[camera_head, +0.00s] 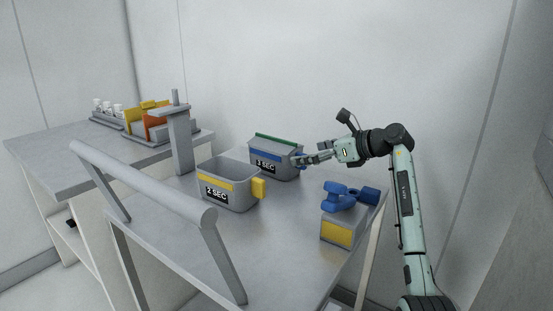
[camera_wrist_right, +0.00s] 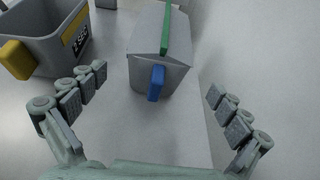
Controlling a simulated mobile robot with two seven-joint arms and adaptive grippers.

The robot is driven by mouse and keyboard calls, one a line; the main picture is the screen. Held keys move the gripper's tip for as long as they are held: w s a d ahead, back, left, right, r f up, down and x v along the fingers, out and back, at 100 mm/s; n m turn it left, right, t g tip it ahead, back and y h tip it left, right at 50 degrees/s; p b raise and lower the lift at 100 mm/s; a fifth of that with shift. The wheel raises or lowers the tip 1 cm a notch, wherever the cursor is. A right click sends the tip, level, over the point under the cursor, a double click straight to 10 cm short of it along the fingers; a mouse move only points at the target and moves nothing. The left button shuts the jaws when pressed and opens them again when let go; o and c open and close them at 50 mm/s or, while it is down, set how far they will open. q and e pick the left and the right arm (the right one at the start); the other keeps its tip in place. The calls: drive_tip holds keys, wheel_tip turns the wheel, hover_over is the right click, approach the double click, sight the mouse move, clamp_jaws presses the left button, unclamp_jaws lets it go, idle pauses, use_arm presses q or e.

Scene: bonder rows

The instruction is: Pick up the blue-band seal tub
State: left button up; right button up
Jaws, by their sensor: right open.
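The blue-band seal tub (camera_head: 268,160) is a grey bin marked "3 SEC" with a blue band and a green strip along its top. It stands upright on the grey table at the back. My right gripper (camera_head: 312,158) is at the tub's right side. In the right wrist view the tub (camera_wrist_right: 144,76) is ahead, with a blue handle (camera_wrist_right: 156,83) facing me. There my right gripper (camera_wrist_right: 150,102) is open, its fingers spread either side of the handle, with nothing between them. My left gripper is not in view.
A yellow-band tub (camera_head: 222,196) marked "2 SEC" with a yellow handle stands close to the left. A blue clamp-like device on a grey and yellow block (camera_head: 338,230) stands front right. A grey rail (camera_head: 140,185) and post (camera_head: 180,145) rise at the left.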

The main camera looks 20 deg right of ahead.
sight(279, 159)
drive_tip(key=x, duration=0.4)
drive_tip(key=shift+a, duration=0.1)
drive_tip(key=shift+s, duration=0.1)
drive_tip(key=c, duration=1.3)
drive_tip(key=shift+c, duration=0.8)
drive_tip(key=shift+r, duration=0.1)
